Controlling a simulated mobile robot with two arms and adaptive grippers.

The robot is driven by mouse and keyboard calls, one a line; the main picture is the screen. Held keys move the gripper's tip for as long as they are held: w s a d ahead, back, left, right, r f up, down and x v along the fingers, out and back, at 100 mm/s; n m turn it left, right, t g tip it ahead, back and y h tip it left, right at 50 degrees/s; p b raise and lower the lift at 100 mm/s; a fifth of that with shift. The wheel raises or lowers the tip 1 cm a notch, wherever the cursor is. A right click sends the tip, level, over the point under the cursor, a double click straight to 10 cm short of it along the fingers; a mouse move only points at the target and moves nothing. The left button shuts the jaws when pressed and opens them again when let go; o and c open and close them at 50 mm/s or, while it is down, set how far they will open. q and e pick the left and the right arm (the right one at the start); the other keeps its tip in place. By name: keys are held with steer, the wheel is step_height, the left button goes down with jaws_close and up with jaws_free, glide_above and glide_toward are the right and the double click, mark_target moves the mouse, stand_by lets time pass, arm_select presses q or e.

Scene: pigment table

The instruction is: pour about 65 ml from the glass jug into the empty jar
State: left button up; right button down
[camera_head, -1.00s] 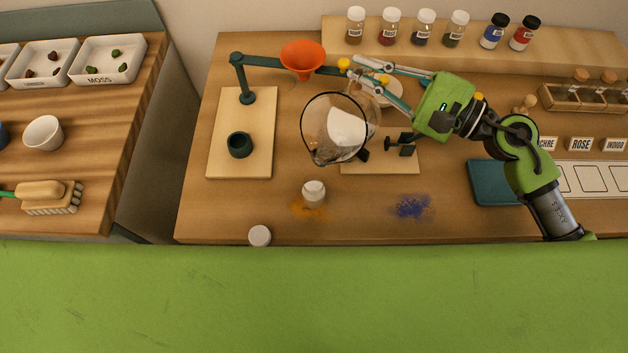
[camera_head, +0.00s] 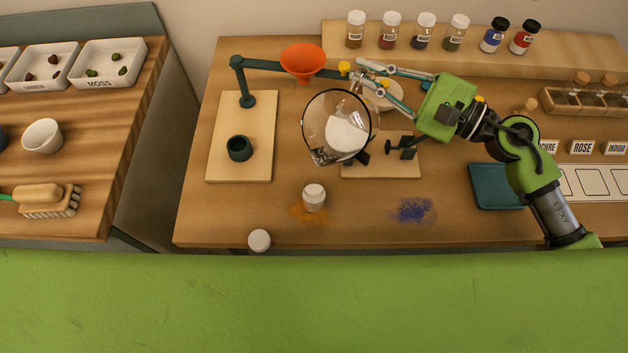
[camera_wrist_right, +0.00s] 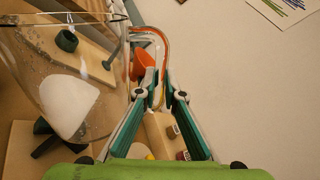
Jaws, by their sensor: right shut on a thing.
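The glass jug (camera_head: 318,118) is clear with a dark rim and holds something white. It is tilted above the table, its mouth facing the head camera. My right gripper (camera_head: 362,77) is shut on it from the right; the exact contact is hard to see. In the right wrist view the jug (camera_wrist_right: 45,62) fills the left side, beside the gripper fingers (camera_wrist_right: 165,84). A small whitish jar (camera_head: 314,198) stands upright below the jug in the head view, apart from it. I cannot tell what is inside. My left gripper is not in view.
A round white lid-like piece (camera_head: 259,240) lies near the front edge. Orange and blue powder (camera_head: 414,210) mark the table. A stand holds an orange funnel (camera_head: 304,60) at the back left. A teal tray (camera_head: 490,187) is at right. Several pigment jars line the back.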

stand_by(0.4)
steer(key=shift+w+d+f+m+b, duration=0.25)
steer(key=shift+w+f+m+b, duration=0.15)
steer(key=shift+m+b, duration=0.15)
steer(key=w+d+m+p, duration=0.1)
steer(key=w+d+m, duration=0.2)
steer(key=w+m, duration=0.2)
steer(key=m, duration=0.3)
